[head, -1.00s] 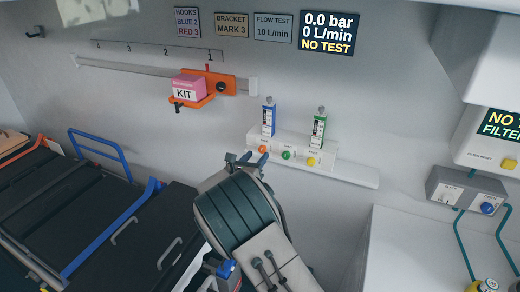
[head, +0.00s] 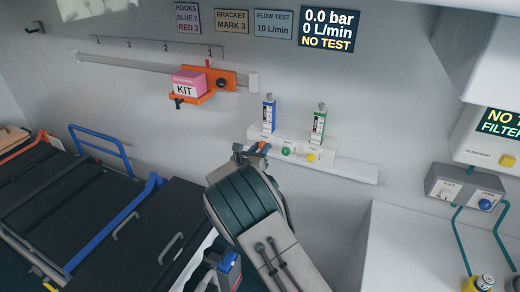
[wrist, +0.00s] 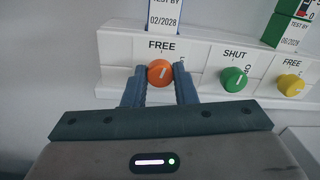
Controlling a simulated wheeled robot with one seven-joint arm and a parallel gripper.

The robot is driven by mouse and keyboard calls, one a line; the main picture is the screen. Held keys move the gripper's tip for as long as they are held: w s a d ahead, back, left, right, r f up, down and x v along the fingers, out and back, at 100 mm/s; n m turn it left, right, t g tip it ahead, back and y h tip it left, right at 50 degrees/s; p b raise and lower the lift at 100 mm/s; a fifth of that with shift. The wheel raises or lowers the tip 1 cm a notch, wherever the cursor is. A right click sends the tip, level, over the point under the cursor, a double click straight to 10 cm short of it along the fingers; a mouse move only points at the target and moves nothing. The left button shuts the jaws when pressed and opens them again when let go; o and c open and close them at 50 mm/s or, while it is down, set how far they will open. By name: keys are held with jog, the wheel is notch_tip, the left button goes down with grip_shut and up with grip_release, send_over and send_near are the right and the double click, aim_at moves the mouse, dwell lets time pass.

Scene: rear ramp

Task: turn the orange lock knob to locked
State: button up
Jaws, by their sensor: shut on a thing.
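The orange knob (wrist: 161,73) sits on a white wall panel below a FREE label, the left one of three knobs. In the wrist view its white mark is near upright, leaning slightly to the right. My gripper (wrist: 161,80) has one blue finger on each side of the knob and is shut on it. A label at the knob's right is mostly hidden by the right finger. In the head view my gripper (head: 252,150) is at the left end of the panel and largely covers the knob.
A green knob (wrist: 234,79) under SHUT and a yellow knob (wrist: 290,85) under FREE are to the right. Blue (head: 268,115) and green (head: 318,124) flow tubes stand above. A pink kit (head: 188,85) sits on an orange bracket (head: 222,82). A stretcher (head: 90,225) is at left.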

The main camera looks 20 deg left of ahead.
jog(key=shift+f+m+b, duration=0.15)
jog(key=shift+m+b, duration=0.15)
jog(key=shift+b, duration=0.25)
jog(key=m+b, duration=1.2)
jog(key=b, duration=1.3)
jog(key=shift+m+y, duration=0.3)
jog(key=shift+m, duration=0.1)
jog(key=shift+b, duration=0.4)
jog(key=o, duration=1)
jog(key=shift+r, duration=0.2)
